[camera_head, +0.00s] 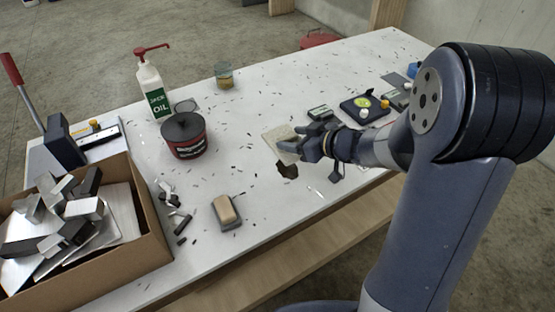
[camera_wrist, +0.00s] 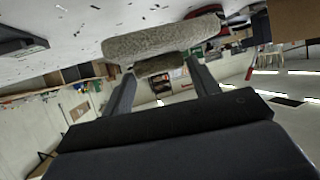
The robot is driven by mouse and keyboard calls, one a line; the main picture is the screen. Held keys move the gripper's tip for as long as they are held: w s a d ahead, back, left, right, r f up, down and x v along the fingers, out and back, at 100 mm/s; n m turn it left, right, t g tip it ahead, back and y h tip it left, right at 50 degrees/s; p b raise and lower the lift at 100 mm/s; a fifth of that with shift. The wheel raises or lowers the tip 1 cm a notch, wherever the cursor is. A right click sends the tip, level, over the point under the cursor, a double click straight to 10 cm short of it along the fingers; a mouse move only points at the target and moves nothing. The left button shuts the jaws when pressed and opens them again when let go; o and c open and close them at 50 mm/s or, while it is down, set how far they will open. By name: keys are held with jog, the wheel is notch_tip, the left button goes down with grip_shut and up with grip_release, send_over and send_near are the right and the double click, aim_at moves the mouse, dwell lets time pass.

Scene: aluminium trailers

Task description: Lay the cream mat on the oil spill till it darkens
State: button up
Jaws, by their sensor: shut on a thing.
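The cream mat (camera_head: 281,138) is a pale, flat piece at my fingertips, above or at the white bench top; I cannot tell whether it touches. My gripper (camera_head: 297,150) is shut on it. In the wrist view the mat (camera_wrist: 162,38) spans across and beyond my fingertips (camera_wrist: 163,72) and looks beige-grey and rough, with a darker brownish strip below it. The oil spill (camera_head: 287,171) is a dark brown patch on the bench, just in front of my gripper in the head view. The mat appears beyond the patch, and part of it is hidden by my fingers.
A white oil bottle (camera_head: 153,88), a red tub with a black lid (camera_head: 185,136) and a wood-backed block (camera_head: 226,212) stand to the left. A cardboard box (camera_head: 150,235) holds metal offcuts. Small dark items (camera_head: 364,107) lie behind my gripper. Dark shavings are scattered over the bench.

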notch_tip(320, 180, down, 10)
jog(key=shift+r+b, duration=0.25)
jog(key=shift+b, duration=0.65)
jog(key=shift+f, duration=0.1)
jog(key=o, duration=1)
jog(key=shift+s+d+r, duration=0.1)
jog(key=shift+d+r, duration=0.05)
jog(key=shift+r, duration=0.1)
jog(key=p+v, duration=0.1)
jog(key=v, duration=1)
jog(key=shift+s+d, duration=0.25)
jog(key=shift+d, duration=0.05)
